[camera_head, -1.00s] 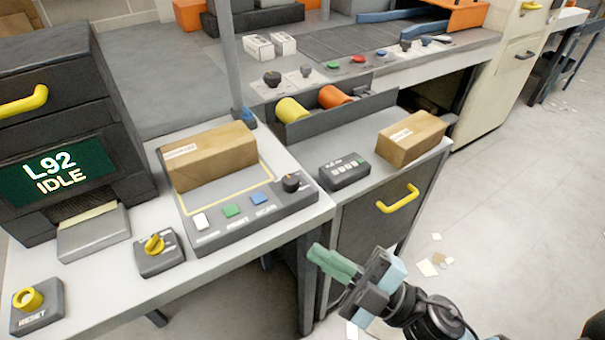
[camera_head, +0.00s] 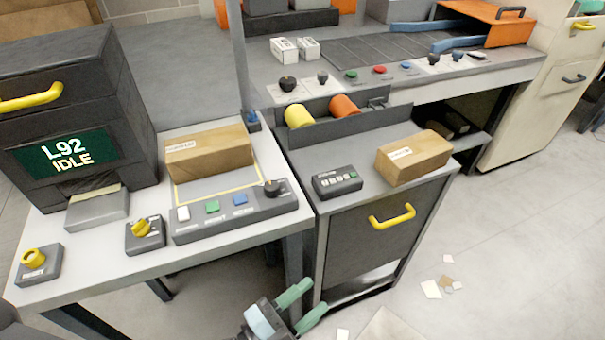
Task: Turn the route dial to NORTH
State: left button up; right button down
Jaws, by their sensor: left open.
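Several knobs are in view, and no label that I can read marks one as the route dial. A yellow knob (camera_head: 145,229) sits on a small dark box on the near table. A black knob (camera_head: 271,187) is at the right end of the dark button panel (camera_head: 200,231). Two more dark knobs, one at the left (camera_head: 287,84) and one beside it (camera_head: 322,76), stand on the rear conveyor bench. My left gripper (camera_head: 304,304) has green fingers spread apart and empty. It is low, in front of the table, touching none of the knobs. My right gripper is out of view.
A machine reading "L92 IDLE" (camera_head: 65,152) stands at the left, near a yellow RESET button (camera_head: 33,258). Cardboard boxes lie on the panel (camera_head: 208,150) and cabinet top (camera_head: 413,157). A post (camera_head: 240,60) rises behind the table. The floor at right is mostly clear, with scraps.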

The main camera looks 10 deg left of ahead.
pick_arm(q)
jog(key=w+d+r+m+g+h, duration=0.2)
jog(key=d+r+m+g+h, duration=0.4)
jog(key=m, duration=0.5)
notch_tip(320, 180, up, 16)
jog(key=m+g+y+p, duration=0.6)
jog(key=m+g+y, duration=0.3)
jog(key=m+y, duration=1.35)
send_over(271, 185)
jog(key=m+h, duration=0.4)
jog(key=shift+f, duration=4)
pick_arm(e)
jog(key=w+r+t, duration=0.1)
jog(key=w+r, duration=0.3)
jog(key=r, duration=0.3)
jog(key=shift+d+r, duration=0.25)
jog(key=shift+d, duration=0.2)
